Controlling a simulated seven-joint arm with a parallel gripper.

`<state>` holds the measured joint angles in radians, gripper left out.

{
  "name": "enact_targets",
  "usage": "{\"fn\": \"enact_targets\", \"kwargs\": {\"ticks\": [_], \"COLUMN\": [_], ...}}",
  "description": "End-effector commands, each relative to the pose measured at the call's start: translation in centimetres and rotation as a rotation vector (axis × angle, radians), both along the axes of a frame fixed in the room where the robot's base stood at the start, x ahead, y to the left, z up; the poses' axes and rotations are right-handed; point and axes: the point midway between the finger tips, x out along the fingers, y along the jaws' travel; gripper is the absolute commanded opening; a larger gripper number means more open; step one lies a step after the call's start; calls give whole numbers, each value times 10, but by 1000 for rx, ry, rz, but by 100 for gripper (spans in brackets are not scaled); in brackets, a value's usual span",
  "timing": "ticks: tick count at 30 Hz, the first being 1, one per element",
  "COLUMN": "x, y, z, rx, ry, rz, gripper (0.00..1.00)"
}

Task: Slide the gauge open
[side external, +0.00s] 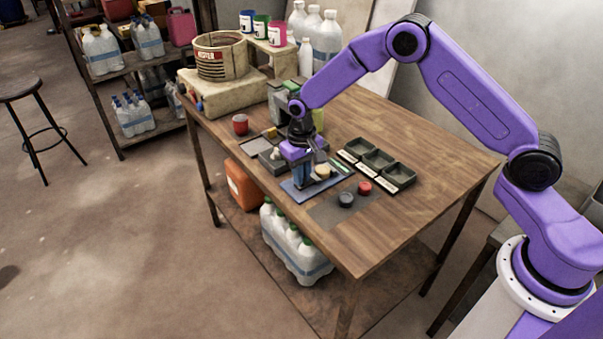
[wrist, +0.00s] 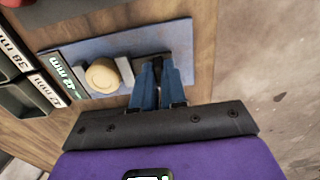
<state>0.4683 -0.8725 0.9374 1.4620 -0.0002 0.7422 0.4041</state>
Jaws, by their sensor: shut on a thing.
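The gauge (wrist: 125,71) lies on a blue-grey mat (wrist: 203,55). It has a grey upright jaw and, at its left, a dark green strip (wrist: 61,74) with white lettering that appears to read 42 mm. A tan round piece (wrist: 102,75) sits between the strip and the grey jaw; I cannot tell whether it touches either. My gripper (wrist: 160,66) has blue fingers shut on a dark part of the gauge, just right of the grey jaw. In the side view my gripper (side external: 303,176) points down over the mat (side external: 304,190), partly hiding the gauge.
Three dark green labelled trays (side external: 376,162) stand to the right of the gauge. The table's right side is clear.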

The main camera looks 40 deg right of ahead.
Motion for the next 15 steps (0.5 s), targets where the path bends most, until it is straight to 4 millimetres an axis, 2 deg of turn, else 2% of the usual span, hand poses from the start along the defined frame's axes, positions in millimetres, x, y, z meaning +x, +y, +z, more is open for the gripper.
{"fn": "enact_targets", "kwargs": {"ticks": [15], "x": [0], "y": [4], "z": [1], "rx": [0], "ry": [0], "rz": [2], "gripper": [0]}}
